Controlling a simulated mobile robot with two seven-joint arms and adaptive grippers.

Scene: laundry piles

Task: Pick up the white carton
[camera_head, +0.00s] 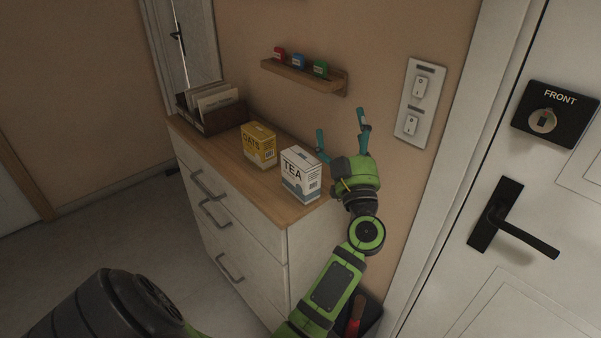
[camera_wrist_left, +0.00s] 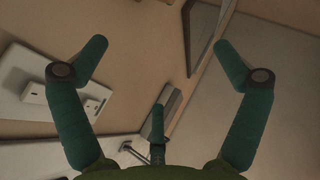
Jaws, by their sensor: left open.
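The white carton (camera_head: 301,174), printed TEA, stands upright on the front right part of the wooden dresser top (camera_head: 262,186). My left gripper (camera_head: 341,123) is open and empty, just right of and a little beyond the carton in the head view, with its fingers pointing up. In the wrist view the open fingers of my left gripper (camera_wrist_left: 161,44) have only wall and room between them. The carton does not show in the wrist view. My right gripper is not in view.
A yellow OATS carton (camera_head: 259,145) stands left of the white one. A dark file box (camera_head: 216,121) sits behind it. A wall shelf (camera_head: 304,77) holds three small coloured items. A switch plate (camera_head: 421,102) and a door (camera_head: 466,284) are to the right.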

